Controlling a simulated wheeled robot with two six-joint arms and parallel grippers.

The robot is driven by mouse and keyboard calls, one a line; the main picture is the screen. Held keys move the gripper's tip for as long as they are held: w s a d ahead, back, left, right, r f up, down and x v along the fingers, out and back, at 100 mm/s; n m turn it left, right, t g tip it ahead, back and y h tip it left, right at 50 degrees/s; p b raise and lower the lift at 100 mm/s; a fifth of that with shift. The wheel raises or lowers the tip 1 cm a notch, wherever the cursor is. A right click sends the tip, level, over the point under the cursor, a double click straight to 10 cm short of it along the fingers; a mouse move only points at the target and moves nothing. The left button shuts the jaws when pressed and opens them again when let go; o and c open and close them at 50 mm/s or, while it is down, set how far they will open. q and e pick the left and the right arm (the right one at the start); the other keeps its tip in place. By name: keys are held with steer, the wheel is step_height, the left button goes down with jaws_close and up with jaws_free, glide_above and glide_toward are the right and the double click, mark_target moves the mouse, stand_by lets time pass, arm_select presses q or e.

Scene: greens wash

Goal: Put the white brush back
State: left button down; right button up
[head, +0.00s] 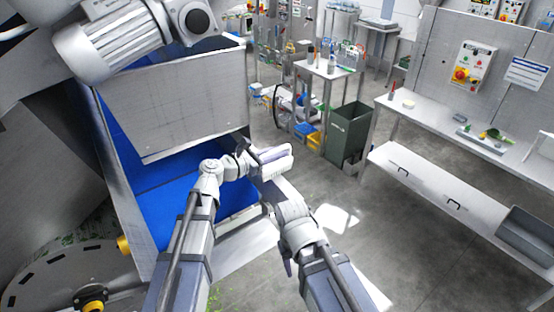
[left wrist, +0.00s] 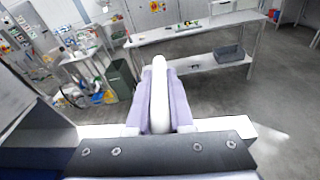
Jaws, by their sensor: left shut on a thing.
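My left gripper (head: 273,156) is shut on the white brush (head: 276,170), in the middle of the head view and held up in the air beside the blue belt. In the left wrist view the brush (left wrist: 159,95) is a long, rounded white piece standing between the two lavender fingers (left wrist: 160,112). My right arm comes in from the bottom of the head view, close to the left one. Its fingers cannot be made out there.
A blue conveyor belt (head: 150,190) with metal side walls is at left. A steel bench (head: 425,115) with small items and a lower shelf (head: 415,182) stands at right. A dark green bin (head: 348,132) and a small steel table (head: 322,70) stand behind. Grey floor between is open.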

arm_select(q)
steer(key=shift+f+b, duration=0.45)
steer(key=shift+f, duration=0.05)
steer(key=c, duration=0.8)
jaws_free()
steer(key=shift+r, duration=0.15)
